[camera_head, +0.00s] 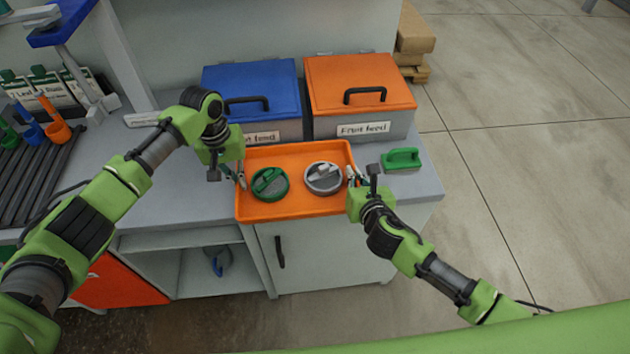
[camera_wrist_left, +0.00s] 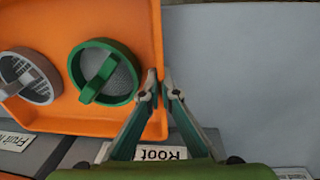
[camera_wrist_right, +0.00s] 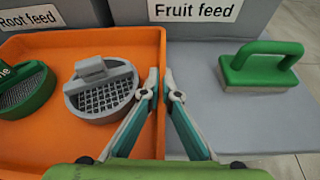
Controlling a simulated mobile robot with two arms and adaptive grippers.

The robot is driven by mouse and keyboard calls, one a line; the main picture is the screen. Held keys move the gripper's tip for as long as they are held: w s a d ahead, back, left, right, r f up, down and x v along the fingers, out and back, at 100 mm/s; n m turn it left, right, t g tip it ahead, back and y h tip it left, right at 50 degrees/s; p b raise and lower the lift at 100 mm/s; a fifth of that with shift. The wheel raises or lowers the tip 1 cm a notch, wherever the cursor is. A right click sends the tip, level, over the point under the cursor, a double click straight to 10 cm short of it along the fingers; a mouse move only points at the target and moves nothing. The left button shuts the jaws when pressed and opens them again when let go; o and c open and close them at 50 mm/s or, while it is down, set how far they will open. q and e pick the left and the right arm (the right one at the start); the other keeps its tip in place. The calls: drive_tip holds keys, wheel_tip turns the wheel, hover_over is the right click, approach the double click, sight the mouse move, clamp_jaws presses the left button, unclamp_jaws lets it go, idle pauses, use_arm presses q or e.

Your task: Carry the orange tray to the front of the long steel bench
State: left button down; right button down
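The orange tray (camera_head: 296,205) is on the grey bench top near its front edge. It holds a green round strainer (camera_head: 270,184) and a grey round strainer (camera_head: 323,178). My left gripper (camera_head: 241,179) is at the tray's left wall, one finger inside and one outside. In the left wrist view its fingertips (camera_wrist_left: 160,93) close on that wall. My right gripper (camera_head: 356,176) is at the right wall in the same way. In the right wrist view its fingertips (camera_wrist_right: 160,82) close on the wall. I cannot tell whether the tray touches the bench.
A blue-lidded bin (camera_head: 250,90) and an orange-lidded bin (camera_head: 360,90) stand right behind the tray. A green-handled block (camera_head: 402,160) lies to its right. A dark ribbed rack (camera_head: 40,165) with coloured pieces is at the left. Bench top between rack and tray is clear.

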use_arm(q)
drive_tip(key=c, duration=2.3)
unclamp_jaws()
drive_tip(key=shift+a+f, duration=0.15)
use_arm(e)
drive_tip(key=c, duration=2.3)
unclamp_jaws()
drive_tip(key=shift+d+f, duration=0.15)
use_arm(q)
drive_tip(key=r, duration=0.8)
drive_tip(key=shift+a, duration=0.3)
use_arm(e)
drive_tip(key=v, duration=1.2)
